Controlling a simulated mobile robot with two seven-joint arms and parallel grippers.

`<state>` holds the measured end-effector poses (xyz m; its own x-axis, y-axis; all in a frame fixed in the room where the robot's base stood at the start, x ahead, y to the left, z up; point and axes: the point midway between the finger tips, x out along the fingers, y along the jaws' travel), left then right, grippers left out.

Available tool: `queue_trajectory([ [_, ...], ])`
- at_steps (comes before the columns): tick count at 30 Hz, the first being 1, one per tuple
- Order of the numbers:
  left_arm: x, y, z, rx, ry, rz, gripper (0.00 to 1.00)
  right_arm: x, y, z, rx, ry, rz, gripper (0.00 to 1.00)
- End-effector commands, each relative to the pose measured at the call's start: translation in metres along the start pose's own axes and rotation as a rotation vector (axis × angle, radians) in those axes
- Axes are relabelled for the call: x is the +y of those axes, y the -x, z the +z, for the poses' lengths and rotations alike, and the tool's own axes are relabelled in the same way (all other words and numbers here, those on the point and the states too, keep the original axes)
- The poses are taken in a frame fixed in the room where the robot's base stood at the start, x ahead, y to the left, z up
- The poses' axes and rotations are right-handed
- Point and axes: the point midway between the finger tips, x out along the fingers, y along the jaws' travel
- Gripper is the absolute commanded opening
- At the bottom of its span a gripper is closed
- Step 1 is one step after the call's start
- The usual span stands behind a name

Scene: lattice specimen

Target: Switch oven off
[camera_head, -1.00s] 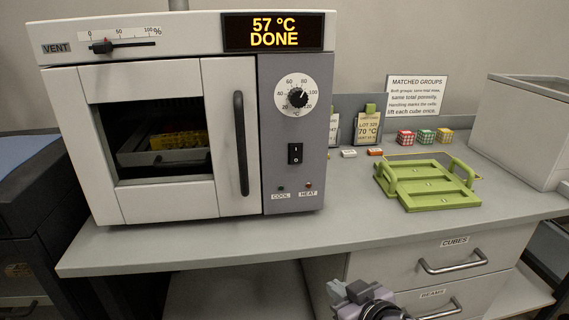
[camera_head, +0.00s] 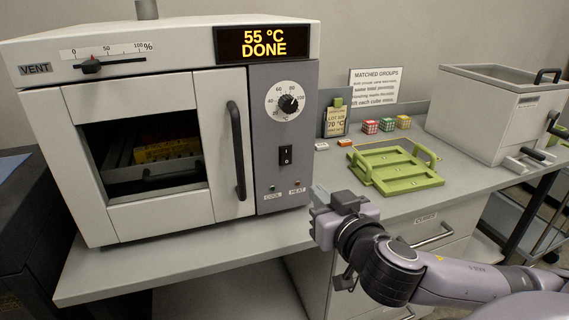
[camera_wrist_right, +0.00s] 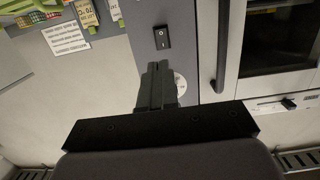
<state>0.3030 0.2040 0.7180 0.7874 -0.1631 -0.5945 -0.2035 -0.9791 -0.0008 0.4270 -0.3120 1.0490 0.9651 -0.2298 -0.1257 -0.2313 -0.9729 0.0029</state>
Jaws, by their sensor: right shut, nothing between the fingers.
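The oven (camera_head: 150,217) stands on the bench at the left in the head view, door shut. Its display (camera_head: 263,43) reads 55 °C DONE. A black rocker switch (camera_head: 285,156) sits on its grey panel, below the dial (camera_head: 288,103); small COOL and HEAT lamps are lower down. My right gripper (camera_head: 318,196) is shut and empty, in front of the panel and right of and below the switch in the picture. In the right wrist view the closed fingertips (camera_wrist_right: 157,68) show near the switch (camera_wrist_right: 161,37), apart in the picture, and partly cover the dial (camera_wrist_right: 181,88). My left gripper is out of view.
A green tray (camera_head: 398,184) with handles lies on the bench, with several small checkered cubes (camera_head: 387,124) behind it. A grey lidded box (camera_head: 470,122) stands further right. The oven's vertical door handle (camera_head: 236,150) protrudes left of the panel.

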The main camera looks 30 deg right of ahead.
Motion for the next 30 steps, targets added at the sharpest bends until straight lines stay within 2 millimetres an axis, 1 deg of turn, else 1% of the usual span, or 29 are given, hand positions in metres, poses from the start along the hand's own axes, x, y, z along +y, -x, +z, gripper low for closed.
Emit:
queue_trajectory([
  [3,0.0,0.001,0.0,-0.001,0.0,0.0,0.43,0.001,0.001,-0.003,0.005,-0.003,0.003,0.0],
  [12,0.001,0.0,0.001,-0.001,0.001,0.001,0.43,0.001,0.0,-0.002,0.005,-0.003,0.003,0.0],
  [17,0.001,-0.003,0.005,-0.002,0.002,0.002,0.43,0.001,-0.005,0.0,0.006,-0.003,0.002,0.0],
  [24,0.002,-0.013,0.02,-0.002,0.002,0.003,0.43,0.001,-0.028,0.0,0.009,-0.002,0.004,0.0],
  [25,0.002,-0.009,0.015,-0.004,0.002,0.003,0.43,0.001,-0.033,-0.004,0.006,-0.002,0.005,0.0],
  [30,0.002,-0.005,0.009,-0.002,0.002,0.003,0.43,0.001,-0.06,-0.004,0.005,-0.002,0.006,0.0],
])
